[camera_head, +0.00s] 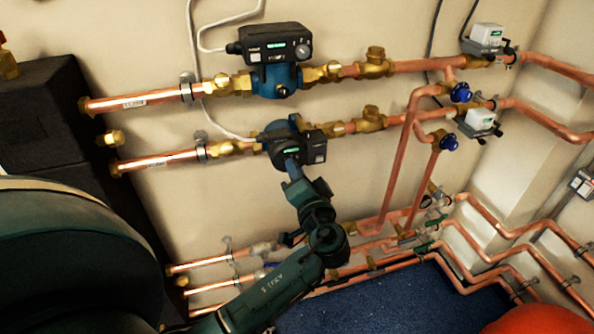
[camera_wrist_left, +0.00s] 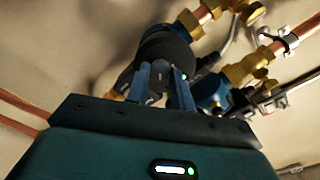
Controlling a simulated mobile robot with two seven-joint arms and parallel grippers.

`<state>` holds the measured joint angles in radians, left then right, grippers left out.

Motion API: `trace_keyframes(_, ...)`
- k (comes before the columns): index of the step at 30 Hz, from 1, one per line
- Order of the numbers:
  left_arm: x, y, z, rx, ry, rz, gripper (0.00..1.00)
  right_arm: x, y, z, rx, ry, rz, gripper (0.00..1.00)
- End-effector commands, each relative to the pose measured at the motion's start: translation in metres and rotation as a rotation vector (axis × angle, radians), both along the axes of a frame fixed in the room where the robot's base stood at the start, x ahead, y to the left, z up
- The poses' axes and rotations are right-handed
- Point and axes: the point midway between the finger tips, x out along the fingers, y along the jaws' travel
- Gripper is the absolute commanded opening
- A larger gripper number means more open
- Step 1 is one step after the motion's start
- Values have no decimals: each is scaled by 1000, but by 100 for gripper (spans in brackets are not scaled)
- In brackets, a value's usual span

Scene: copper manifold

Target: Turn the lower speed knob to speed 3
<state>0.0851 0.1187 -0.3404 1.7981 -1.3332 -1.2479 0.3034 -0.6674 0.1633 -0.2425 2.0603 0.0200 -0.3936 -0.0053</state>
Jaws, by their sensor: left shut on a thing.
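The lower pump (camera_head: 314,146) has a black control box with a lit green display and sits on the lower copper pipe. My left gripper (camera_head: 291,166) reaches up to its face from below and covers the lower speed knob in the head view. In the left wrist view my left gripper (camera_wrist_left: 162,80) has its two blue-grey fingers on either side of the dark knob (camera_wrist_left: 157,92), shut on it. The knob's pointer and speed marks cannot be read. My right gripper is not in view.
The upper pump (camera_head: 275,47) with its own knob sits above on a parallel pipe. Copper pipes (camera_head: 393,180) run down at the right, and more run low along the wall. A black casing (camera_head: 40,120) stands at the left. A rounded orange-red shape (camera_head: 540,320) shows at bottom right.

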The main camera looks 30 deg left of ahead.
Motion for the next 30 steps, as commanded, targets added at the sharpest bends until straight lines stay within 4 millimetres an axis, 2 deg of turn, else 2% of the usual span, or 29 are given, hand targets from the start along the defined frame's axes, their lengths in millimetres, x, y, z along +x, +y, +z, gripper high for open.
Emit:
trace_keyframes(13, 1, 0, 2, 12, 6, 0, 0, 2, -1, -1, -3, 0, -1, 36)
trace_keyframes(14, 1, 0, 2, 12, 6, 0, 24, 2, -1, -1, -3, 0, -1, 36)
trace_keyframes(21, 0, 0, 1, 9, 7, -1, 44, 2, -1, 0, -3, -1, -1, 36)
trace_keyframes(30, 0, 0, 0, 8, 7, 0, 45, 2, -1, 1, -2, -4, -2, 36)
